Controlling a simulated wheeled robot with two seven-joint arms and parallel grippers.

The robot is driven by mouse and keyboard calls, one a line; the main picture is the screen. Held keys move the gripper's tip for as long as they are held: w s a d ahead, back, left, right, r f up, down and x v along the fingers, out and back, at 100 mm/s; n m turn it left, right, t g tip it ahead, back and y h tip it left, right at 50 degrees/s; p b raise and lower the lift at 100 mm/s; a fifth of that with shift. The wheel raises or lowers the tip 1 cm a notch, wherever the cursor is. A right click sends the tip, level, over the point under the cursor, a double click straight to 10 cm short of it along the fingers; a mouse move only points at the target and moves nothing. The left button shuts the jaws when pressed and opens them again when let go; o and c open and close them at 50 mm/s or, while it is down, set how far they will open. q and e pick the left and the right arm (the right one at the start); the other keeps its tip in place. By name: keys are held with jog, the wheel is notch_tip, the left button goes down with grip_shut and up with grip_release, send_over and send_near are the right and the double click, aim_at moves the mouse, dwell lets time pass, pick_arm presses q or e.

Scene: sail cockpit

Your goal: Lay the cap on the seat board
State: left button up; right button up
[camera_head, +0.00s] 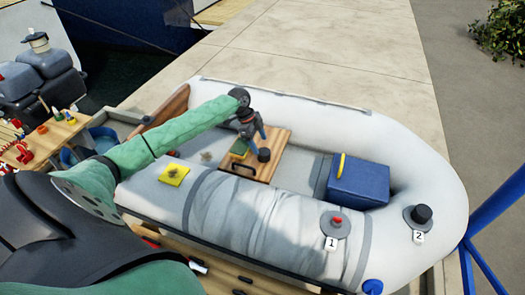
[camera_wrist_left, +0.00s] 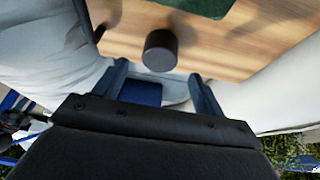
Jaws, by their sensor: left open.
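The seat board (camera_head: 268,139) is a light wooden plank across the grey inflatable boat; its wood grain fills the upper part of the left wrist view (camera_wrist_left: 250,45). A black cylindrical cap (camera_head: 264,155) stands on the board near its right edge. It also shows in the left wrist view (camera_wrist_left: 160,50), just beyond the fingertips. My left gripper (camera_head: 254,137) is above the board, close to the cap. Its two fingers (camera_wrist_left: 161,85) are spread and nothing is between them. My right gripper is out of view.
A green pad (camera_head: 239,148) lies on the board. A blue box (camera_head: 358,185) with a yellow handle sits right of it. Valve 1 (camera_head: 336,221) shows a red centre; valve 2 (camera_head: 420,215) bears a black cap. A yellow patch (camera_head: 174,175) lies on the near tube.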

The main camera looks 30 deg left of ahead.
pick_arm(q)
jog(key=v, duration=0.6)
jog(key=shift+b, duration=0.3)
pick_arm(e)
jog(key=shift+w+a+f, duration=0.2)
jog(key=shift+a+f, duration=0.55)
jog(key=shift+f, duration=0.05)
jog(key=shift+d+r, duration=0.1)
